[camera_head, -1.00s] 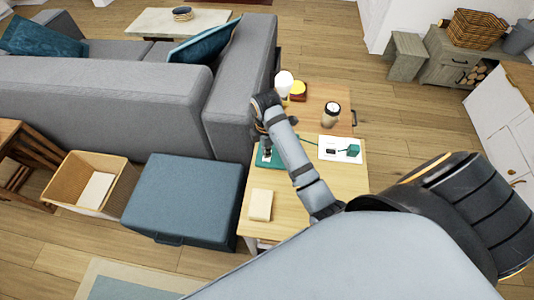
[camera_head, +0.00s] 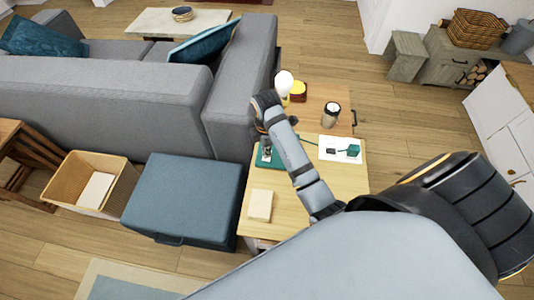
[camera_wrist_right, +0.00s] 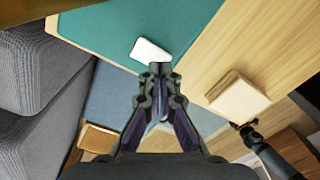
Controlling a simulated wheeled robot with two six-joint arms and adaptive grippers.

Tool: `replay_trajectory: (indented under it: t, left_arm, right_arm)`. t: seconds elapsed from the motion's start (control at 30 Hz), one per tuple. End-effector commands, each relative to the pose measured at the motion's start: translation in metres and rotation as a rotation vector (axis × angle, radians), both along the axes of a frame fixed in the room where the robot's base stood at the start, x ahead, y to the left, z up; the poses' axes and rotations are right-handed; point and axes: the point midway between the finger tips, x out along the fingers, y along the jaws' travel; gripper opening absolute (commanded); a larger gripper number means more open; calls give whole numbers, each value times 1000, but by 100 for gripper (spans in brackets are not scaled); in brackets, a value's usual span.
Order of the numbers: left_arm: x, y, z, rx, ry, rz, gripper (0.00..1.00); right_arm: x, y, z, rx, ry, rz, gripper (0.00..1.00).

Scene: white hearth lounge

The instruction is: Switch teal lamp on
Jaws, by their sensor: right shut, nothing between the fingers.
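A flat teal panel (camera_head: 275,160) lies on the light wooden side table (camera_head: 305,205). In the right wrist view the panel (camera_wrist_right: 130,25) has a white rectangular piece (camera_wrist_right: 150,51) on it. My right gripper (camera_head: 265,147) is shut and empty over the panel; its fingertips (camera_wrist_right: 160,67) are just beside the white piece, contact unclear. A small teal object (camera_head: 352,151) with a cord lies on a white sheet to the right. A white round bulb (camera_head: 284,82) stands at the back of the table. A dark jointed part, seemingly my left gripper (camera_wrist_right: 238,126), shows low in the wrist view.
A pale block (camera_head: 260,205) sits on the table's near left corner. A grey sofa (camera_head: 100,100) and blue ottoman (camera_head: 185,198) stand to the left.

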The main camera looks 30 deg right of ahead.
Motion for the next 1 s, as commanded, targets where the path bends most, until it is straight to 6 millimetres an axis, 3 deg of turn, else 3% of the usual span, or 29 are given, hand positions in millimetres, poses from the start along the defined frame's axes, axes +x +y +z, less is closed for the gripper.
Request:
replay_trajectory:
  t: [1.0]
  left_arm:
    - [1, 0, -2, 0, -2, 0, 0]
  right_arm:
    - [0, 0, -14, 0, 0, 0, 0]
